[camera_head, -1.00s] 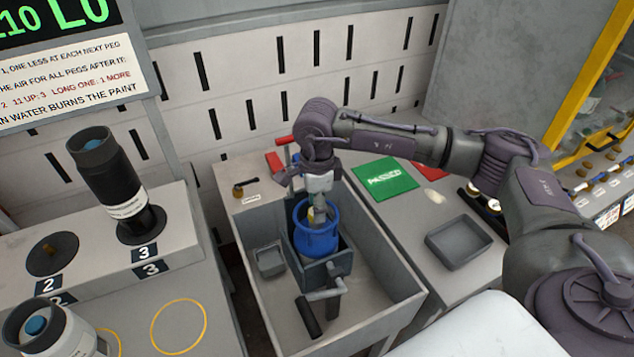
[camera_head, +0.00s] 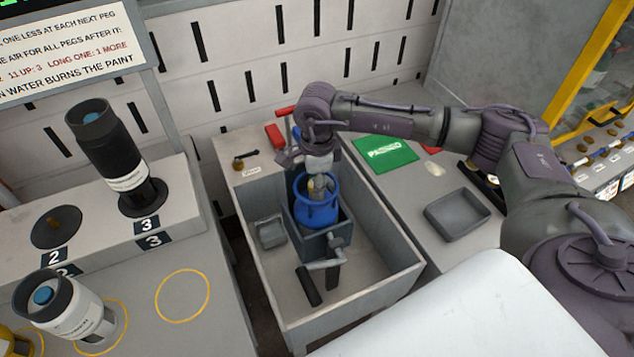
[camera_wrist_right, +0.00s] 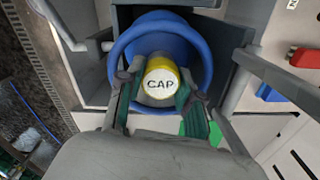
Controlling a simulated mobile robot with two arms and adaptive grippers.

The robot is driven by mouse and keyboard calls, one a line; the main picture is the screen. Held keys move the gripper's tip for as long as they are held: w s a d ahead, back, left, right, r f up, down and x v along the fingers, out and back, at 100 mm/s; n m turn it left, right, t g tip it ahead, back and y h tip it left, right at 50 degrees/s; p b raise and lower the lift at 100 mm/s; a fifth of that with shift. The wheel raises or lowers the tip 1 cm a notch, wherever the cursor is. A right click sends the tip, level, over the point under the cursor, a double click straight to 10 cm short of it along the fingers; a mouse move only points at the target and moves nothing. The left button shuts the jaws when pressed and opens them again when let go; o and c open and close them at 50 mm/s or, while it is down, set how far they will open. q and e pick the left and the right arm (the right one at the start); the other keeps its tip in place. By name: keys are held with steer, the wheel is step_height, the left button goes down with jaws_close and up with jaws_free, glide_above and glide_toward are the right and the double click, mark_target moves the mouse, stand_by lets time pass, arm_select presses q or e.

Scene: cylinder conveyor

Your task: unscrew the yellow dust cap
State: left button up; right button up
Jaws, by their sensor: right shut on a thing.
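The yellow dust cap (camera_wrist_right: 161,80), its white top marked CAP, sits in the middle of the blue round collar of a cylinder (camera_wrist_right: 198,49). The blue cylinder (camera_head: 317,211) is upright in a grey clamp (camera_head: 336,238) inside the grey trough. My right gripper (camera_wrist_right: 157,88) points down into the collar and is shut on the cap, a finger at each side. In the head view the gripper and collar hide most of the cap. My left gripper is not in view.
The trough (camera_head: 394,247) has walls around the clamp, with a crank handle (camera_head: 310,287) in front and a small grey box (camera_head: 270,233) at left. An empty tray (camera_head: 457,215) and green PASSED pad (camera_head: 385,152) lie right. Black (camera_head: 112,160) and white (camera_head: 58,318) cylinders stand left.

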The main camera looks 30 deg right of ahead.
jaws_close()
steer(key=o, duration=0.8)
jaws_free()
steer(key=shift+a+b, duration=0.1)
steer(key=shift+b, duration=0.4)
jaws_close()
steer(key=n+b, duration=0.3)
steer(key=n, duration=0.1)
steer(key=shift+f, duration=0.25)
steer(key=shift+r+n+b, duration=0.1)
steer(key=shift+n+b, duration=0.3)
steer(key=shift+n, duration=0.2)
steer(key=shift+r+n, duration=0.2)
steer(key=shift+n, duration=0.2)
